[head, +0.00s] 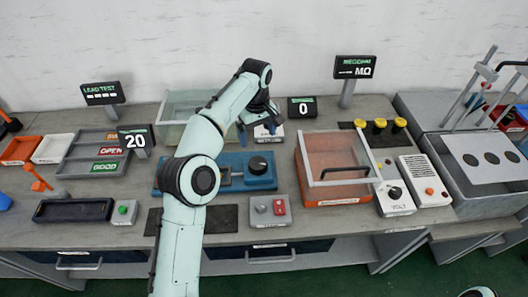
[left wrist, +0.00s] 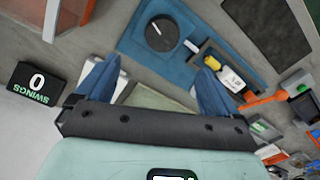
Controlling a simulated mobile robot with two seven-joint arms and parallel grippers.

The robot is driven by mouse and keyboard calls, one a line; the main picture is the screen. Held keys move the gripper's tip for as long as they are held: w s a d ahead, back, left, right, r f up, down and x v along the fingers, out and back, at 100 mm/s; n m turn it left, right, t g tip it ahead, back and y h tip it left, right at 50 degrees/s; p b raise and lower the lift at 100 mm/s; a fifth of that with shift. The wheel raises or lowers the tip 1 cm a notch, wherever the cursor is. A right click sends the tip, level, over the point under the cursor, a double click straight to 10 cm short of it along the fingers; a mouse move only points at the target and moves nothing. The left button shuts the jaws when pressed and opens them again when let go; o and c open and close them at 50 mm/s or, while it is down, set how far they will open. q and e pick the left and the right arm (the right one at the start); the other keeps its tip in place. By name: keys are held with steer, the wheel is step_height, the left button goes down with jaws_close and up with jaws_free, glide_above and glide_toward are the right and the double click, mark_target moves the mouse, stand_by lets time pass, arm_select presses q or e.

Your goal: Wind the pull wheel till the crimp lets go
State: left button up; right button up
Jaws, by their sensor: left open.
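The pull wheel, a round black knob (head: 258,165) with a pale mark, sits on the right part of a blue pull fixture (head: 262,184). In the left wrist view the wheel (left wrist: 162,32) shows near the top, with the blue base (left wrist: 132,42) around it. A part with yellow, black and white pieces (left wrist: 228,72) lies on the fixture beside the wheel; I cannot make out the crimp itself. My left gripper (head: 256,128) is open and empty behind the fixture, its blue fingers (left wrist: 155,85) apart from the wheel. My right gripper is out of view.
A display reading 20 (head: 135,140) stands left of the arm; a display reading 0 (head: 302,107) stands behind the fixture. A clear-lidded orange box (head: 338,198) is to the right.

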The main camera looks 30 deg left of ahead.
arm_select(q)
steer(key=b, duration=0.2)
glide_above(258, 163)
steer(key=f, duration=0.5)
steer(key=shift+s+a, duration=0.1)
steer(key=shift+s, duration=0.1)
step_height(258, 163, down, 7)
steer(key=shift+w+r+b, duration=0.1)
steer(key=shift+w+b, duration=0.05)
steer(key=shift+b, duration=0.55)
steer(key=shift+f, duration=0.55)
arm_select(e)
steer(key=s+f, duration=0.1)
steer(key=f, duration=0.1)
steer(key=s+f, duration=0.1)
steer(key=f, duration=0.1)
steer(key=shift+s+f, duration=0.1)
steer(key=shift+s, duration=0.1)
arm_select(q)
steer(key=c, duration=1)
